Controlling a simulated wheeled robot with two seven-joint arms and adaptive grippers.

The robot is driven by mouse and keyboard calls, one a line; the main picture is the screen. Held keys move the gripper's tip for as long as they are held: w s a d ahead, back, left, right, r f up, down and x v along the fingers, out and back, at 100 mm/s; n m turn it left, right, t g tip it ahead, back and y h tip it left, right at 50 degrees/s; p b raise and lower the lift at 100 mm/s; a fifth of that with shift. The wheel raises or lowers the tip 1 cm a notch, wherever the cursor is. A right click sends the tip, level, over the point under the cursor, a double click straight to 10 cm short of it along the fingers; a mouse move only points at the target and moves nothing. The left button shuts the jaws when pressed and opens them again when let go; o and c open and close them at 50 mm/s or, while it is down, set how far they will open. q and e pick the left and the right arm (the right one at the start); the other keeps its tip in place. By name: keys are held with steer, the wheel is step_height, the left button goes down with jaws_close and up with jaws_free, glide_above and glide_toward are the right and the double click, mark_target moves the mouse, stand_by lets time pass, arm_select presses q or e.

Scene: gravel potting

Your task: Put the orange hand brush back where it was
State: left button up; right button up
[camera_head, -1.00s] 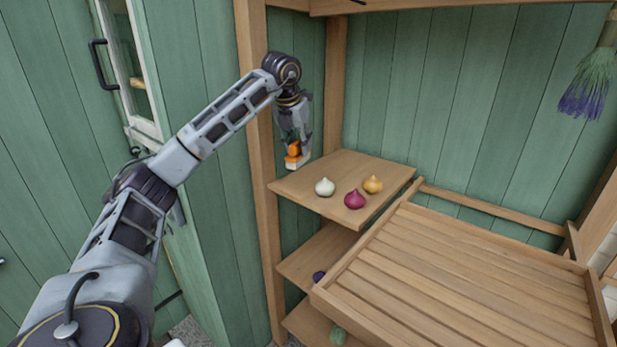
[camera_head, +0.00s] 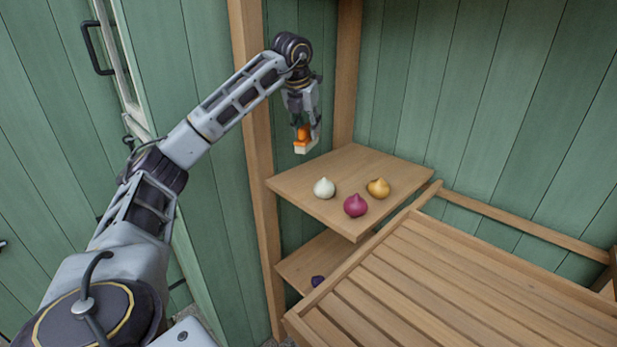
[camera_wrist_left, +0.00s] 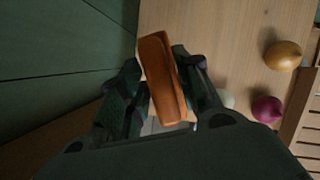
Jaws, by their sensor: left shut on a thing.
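The orange hand brush (camera_head: 303,139) hangs in my left gripper (camera_head: 306,126), which is shut on it. Its pale bristle end points down, just above the back left part of the upper wooden shelf (camera_head: 297,187). In the left wrist view the brush (camera_wrist_left: 162,75) sits between the two fingers of the left gripper (camera_wrist_left: 160,92), slightly tilted. I cannot tell whether the bristles touch the shelf. My right gripper is not in view.
A white bulb (camera_head: 324,188), a purple bulb (camera_head: 355,206) and a yellow bulb (camera_head: 378,188) stand on the same shelf. A wooden post (camera_head: 257,160) rises beside the arm. A slatted bench (camera_head: 440,290) lies to the right. A lower shelf (camera_head: 318,258) holds a dark purple item.

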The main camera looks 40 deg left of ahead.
mark_target(307, 142)
arm_select(q)
steer(key=shift+s, duration=0.1)
steer(key=shift+f+b, duration=0.4)
steer(key=shift+f, duration=2.1)
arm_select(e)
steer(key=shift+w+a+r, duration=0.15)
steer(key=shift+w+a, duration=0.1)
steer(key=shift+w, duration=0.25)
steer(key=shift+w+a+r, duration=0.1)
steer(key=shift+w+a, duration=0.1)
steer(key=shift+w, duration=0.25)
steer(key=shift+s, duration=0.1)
arm_select(q)
steer(key=shift+f, duration=0.55)
step_height(307, 142, down, 3)
steer(key=shift+b, duration=0.3)
steer(key=shift+f, duration=0.45)
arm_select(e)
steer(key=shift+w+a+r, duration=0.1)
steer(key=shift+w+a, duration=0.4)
